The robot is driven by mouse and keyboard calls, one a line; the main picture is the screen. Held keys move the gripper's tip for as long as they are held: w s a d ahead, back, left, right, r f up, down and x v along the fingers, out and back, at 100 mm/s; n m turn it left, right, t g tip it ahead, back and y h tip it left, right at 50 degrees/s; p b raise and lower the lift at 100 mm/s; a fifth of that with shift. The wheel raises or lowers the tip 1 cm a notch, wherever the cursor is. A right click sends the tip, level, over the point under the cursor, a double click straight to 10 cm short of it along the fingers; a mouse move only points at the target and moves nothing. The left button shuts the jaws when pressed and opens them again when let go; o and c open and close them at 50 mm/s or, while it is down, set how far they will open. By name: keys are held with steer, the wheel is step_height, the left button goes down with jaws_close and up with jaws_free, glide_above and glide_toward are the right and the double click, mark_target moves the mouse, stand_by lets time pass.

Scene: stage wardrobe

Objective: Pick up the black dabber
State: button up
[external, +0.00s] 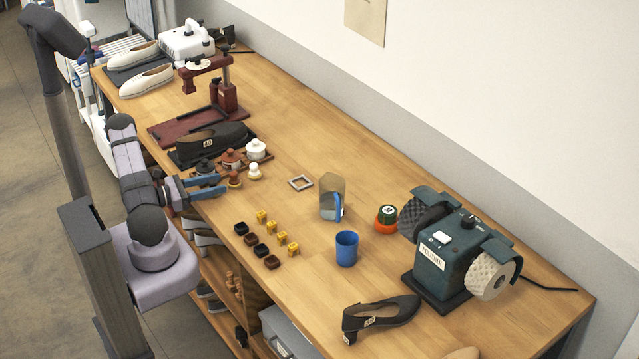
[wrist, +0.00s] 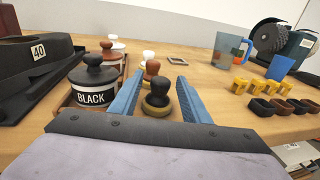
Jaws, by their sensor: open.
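The black dabber (wrist: 158,90) has a dark knob handle and a yellowish-brown round base. In the wrist view it stands upright on the table between the two blue fingers of my gripper (wrist: 157,95), with a gap on each side. My gripper is open; in the external view it is low at the table's left edge (external: 208,186), where I cannot make out the black dabber. A brown dabber (wrist: 152,70) and a white dabber (wrist: 148,56) stand in a row behind it. They also show in the external view, brown (external: 235,179) and white (external: 254,171).
Left of the fingers, a pot labelled BLACK (wrist: 94,88), a brown pot (wrist: 110,55) and a white pot (external: 256,149) stand on a wooden tray. Small yellow blocks (external: 272,227) and dark blocks (external: 260,250) lie to the right.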

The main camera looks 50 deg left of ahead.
jaws_close()
steer(key=shift+r, duration=0.2)
